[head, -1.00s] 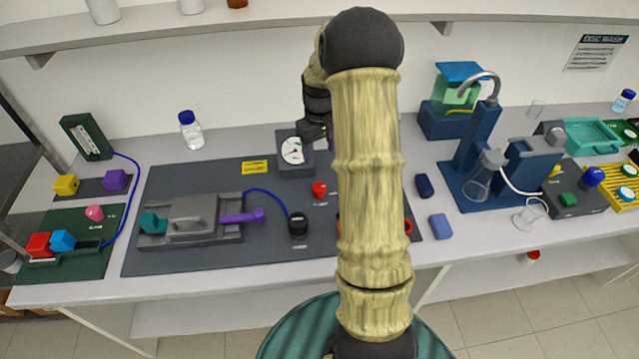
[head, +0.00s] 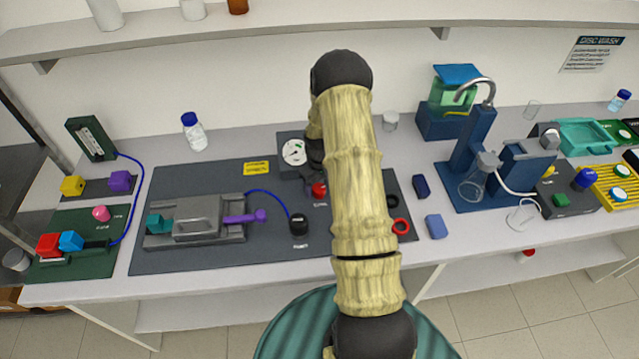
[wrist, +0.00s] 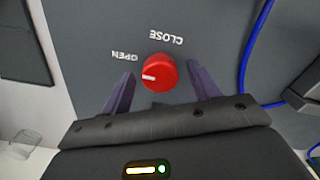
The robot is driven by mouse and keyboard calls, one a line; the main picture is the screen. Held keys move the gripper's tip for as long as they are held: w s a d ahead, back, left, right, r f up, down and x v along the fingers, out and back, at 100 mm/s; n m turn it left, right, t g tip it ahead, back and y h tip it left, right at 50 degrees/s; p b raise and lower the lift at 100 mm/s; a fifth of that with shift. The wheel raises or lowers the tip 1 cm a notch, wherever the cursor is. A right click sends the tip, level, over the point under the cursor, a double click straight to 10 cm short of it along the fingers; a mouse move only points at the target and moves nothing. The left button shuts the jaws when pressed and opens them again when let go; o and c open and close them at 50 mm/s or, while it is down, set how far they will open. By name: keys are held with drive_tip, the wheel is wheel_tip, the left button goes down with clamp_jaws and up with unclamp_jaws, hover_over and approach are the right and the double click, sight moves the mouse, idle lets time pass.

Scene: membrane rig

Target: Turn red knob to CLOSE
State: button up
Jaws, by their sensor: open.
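The red knob (head: 319,190) sits on the dark grey rig panel (head: 285,252), right of the black knob. In the wrist view the red knob (wrist: 158,73) lies between my gripper's two purple fingers, with a gap on each side. Its white mark points left, below the OPEN label (wrist: 124,56). The CLOSE label (wrist: 166,38) is above the knob in that view. My gripper (wrist: 161,88) is open and empty. In the head view my gripper is at the knob, mostly hidden by my arm.
A round gauge (head: 294,153) stands just behind the knob. A black knob (head: 299,224) with a blue cable is to its left. A grey clamp block (head: 197,218) with a purple handle (head: 245,217) lies further left. A red ring (head: 400,226) lies to the right.

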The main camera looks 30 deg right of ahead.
drive_tip(key=shift+f, duration=0.1)
drive_tip(key=c, duration=1)
drive_tip(key=shift+m+b, duration=0.3)
drive_tip(key=m+b, duration=0.2)
drive_tip(key=m, duration=0.1)
drive_tip(key=shift+f+m+b, duration=0.1)
drive_tip(key=shift+m+b, duration=0.2)
drive_tip(key=shift+m, duration=0.1)
drive_tip(key=m+b, duration=0.1)
drive_tip(key=m, duration=0.3)
drive_tip(key=shift+m+b, duration=0.3)
drive_tip(key=shift+b, duration=0.05)
drive_tip(key=m, duration=0.4)
drive_tip(key=shift+m+b, duration=0.3)
drive_tip(key=shift+b, duration=0.05)
drive_tip(key=shift+m, duration=2.2)
